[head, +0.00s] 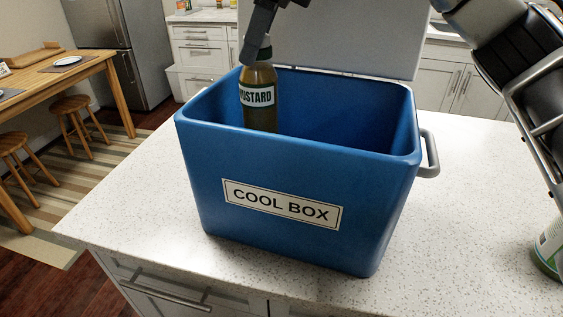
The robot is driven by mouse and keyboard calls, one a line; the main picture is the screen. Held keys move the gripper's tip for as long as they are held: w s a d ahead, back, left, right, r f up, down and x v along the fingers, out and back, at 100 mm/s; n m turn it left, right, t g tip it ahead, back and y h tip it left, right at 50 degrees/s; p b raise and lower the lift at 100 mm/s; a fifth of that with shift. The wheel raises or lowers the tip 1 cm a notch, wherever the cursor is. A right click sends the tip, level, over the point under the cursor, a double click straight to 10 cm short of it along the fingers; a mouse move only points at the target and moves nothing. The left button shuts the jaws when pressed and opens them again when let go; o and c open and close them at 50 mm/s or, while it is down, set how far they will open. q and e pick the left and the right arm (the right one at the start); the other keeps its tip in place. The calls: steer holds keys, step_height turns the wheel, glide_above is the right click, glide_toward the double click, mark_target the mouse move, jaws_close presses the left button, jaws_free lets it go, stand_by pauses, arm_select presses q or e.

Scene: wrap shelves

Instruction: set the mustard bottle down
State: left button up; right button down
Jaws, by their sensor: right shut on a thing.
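The mustard bottle (258,112) is upright, brownish-yellow with a white "MUSTARD" label and a green cap. It is in the opening of the blue cool box (290,180), near the left end. The box's front wall hides its lower end, so I cannot tell whether it touches the floor of the box. My right gripper (257,48) is shut on the bottle at its cap, above the box. My left gripper is not in view.
The cool box stands on a speckled white counter (130,215), its pale lid (335,40) raised at the back. A grey handle (430,155) sticks out at its right. A green-labelled container (548,250) stands at the right edge. The counter's left part is clear.

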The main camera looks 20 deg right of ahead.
mark_target(260, 125)
step_height(260, 125, down, 9)
steer(key=shift+r+b, duration=0.1)
steer(key=shift+b, duration=0.55)
step_height(260, 125, down, 4)
steer(key=shift+w+f, duration=0.1)
steer(key=shift+f, duration=0.35)
steer(key=c, duration=0.9)
jaws_free()
steer(key=shift+c, duration=0.2)
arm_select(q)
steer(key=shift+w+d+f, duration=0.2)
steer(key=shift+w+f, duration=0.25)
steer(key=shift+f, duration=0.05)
arm_select(e)
steer(key=shift+r, duration=0.25)
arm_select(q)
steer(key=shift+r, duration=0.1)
arm_select(e)
steer(key=v, duration=1.1)
steer(key=shift+d+r, duration=0.2)
steer(key=shift+r, duration=0.15)
